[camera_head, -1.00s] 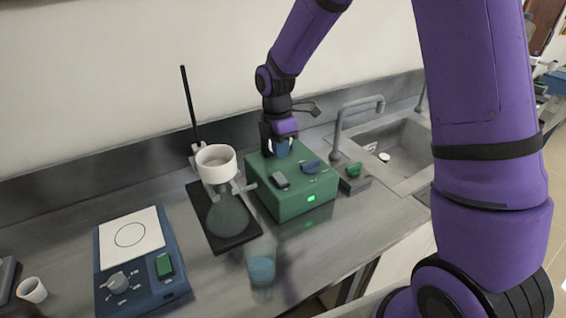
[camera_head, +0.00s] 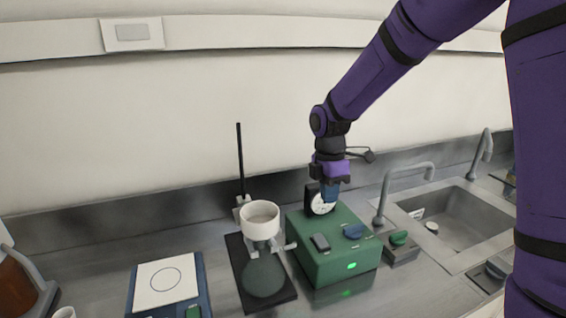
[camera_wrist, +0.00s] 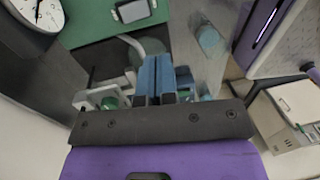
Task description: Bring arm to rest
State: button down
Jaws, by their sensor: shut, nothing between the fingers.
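My gripper (camera_head: 330,192) is above the back of the green box (camera_head: 338,268), in front of a round white dial (camera_head: 321,203) on a dark housing. In the wrist view my gripper's blue fingers (camera_wrist: 156,78) are together with nothing between them. The green box (camera_wrist: 95,28) and the dial (camera_wrist: 38,10) show at the upper left there. My purple arm reaches in from the upper right in the head view. Whether the fingers touch anything is hard to tell.
A stand with a white funnel cup (camera_head: 262,221) and a flask (camera_head: 263,274) is left of the box. A blue plate device (camera_head: 206,290) is further left. A sink (camera_head: 455,220) with a faucet (camera_head: 405,172) is at right.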

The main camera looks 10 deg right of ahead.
jog(key=s+d+r+m+t, duration=0.3)
jog(key=s+d+r+m, duration=0.2)
jog(key=s+r+m, duration=0.55)
jog(key=s+d+r+m+t, duration=0.2)
jog(key=s+m, duration=0.3)
jog(key=s, duration=0.3)
jog(key=s+d+r+m+t, duration=0.2)
jog(key=s+r+m, duration=0.2)
jog(key=s, duration=0.4)
jog(key=shift+r+m, duration=0.35)
jog(key=shift+r, duration=0.15)
